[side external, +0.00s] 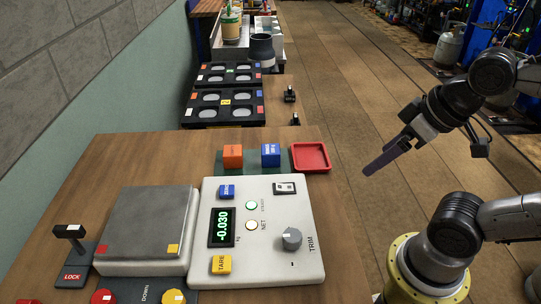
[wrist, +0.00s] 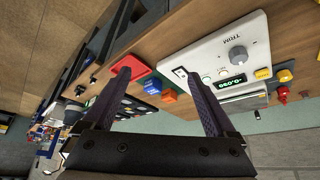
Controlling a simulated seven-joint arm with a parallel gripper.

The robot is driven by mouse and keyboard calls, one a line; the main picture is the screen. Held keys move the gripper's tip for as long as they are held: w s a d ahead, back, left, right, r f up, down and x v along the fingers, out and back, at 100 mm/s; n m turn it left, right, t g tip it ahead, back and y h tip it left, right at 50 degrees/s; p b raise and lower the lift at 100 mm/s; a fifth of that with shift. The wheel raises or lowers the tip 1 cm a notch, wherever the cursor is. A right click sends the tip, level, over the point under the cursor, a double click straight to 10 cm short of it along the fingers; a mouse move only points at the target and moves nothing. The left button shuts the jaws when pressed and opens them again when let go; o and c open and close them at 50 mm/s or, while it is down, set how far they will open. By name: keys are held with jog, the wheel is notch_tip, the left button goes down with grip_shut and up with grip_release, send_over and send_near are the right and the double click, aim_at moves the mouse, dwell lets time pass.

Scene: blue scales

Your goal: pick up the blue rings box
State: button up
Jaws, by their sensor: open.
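The blue rings box (side external: 270,155) is a small blue cube with a white label. It stands on a dark green mat between an orange box (side external: 233,156) and a red tray (side external: 311,157), behind the scale. In the wrist view the blue box (wrist: 153,86) shows beyond and between my fingers, with the orange box (wrist: 169,96) beside it. My gripper (side external: 374,167) is open and empty. It hangs in the air to the right of the red tray, beyond the table edge, well apart from the blue box.
The scale panel (side external: 262,235) and its grey weighing plate (side external: 150,225) fill the near table. Black trays with round wells (side external: 224,107) stand farther back. A green wall runs along the left. The air between my gripper and the boxes looks clear.

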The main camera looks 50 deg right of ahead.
jog(key=shift+o, duration=0.5)
